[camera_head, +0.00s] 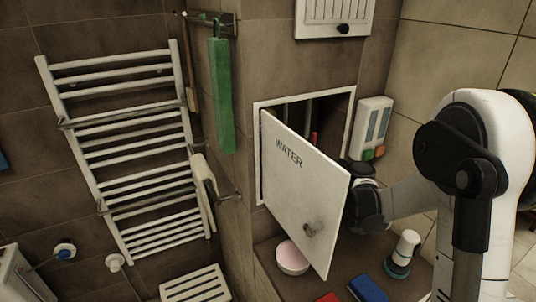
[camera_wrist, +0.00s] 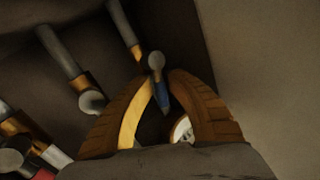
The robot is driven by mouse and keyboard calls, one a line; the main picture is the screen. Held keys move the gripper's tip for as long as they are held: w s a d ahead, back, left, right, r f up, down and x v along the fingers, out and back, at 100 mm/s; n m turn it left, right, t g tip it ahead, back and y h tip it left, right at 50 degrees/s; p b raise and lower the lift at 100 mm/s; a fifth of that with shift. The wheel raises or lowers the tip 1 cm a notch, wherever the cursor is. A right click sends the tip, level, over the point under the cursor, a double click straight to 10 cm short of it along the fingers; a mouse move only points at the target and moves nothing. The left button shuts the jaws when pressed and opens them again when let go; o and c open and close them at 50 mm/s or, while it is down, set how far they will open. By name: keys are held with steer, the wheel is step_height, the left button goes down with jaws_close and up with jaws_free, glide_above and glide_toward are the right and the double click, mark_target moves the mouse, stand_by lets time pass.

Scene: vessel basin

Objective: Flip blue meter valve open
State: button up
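The blue meter valve shows in the wrist view as a narrow blue handle (camera_wrist: 162,95) below a round grey pipe end or knob. My gripper (camera_wrist: 162,76) has its two brown-orange fingers curving in on either side of this handle. The gap at the fingertips is narrow. Whether the fingers touch the handle I cannot tell. A white round dial (camera_wrist: 182,130), likely the meter, shows partly behind the right finger. In the head view, the white WATER door (camera_head: 300,190) stands open and hides my gripper and the valve.
Grey pipes with brass fittings (camera_wrist: 80,82) lie to the left in the wrist view. A plain panel (camera_wrist: 265,70) closes off the right side. In the head view, a soap dispenser (camera_head: 372,128) hangs right of the cabinet; a pink-topped round tub (camera_head: 292,258) stands below the door.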

jaws_close()
steer(key=shift+s+a+r+n+h+p, duration=0.15)
steer(key=shift+r+n+h+p, duration=0.2)
steer(key=shift+p, duration=0.2)
steer(key=shift+a+n+g+h+p, duration=0.15)
steer(key=shift+n+g+h+p, duration=0.15)
steer(key=shift+n+p, duration=0.15)
steer(key=shift+a+f+n+h, duration=0.15)
steer(key=shift+f+n+h, duration=0.15)
steer(key=shift+n, duration=0.1)
steer(key=o, duration=0.5)
jaws_free()
steer(key=v, duration=1.2)
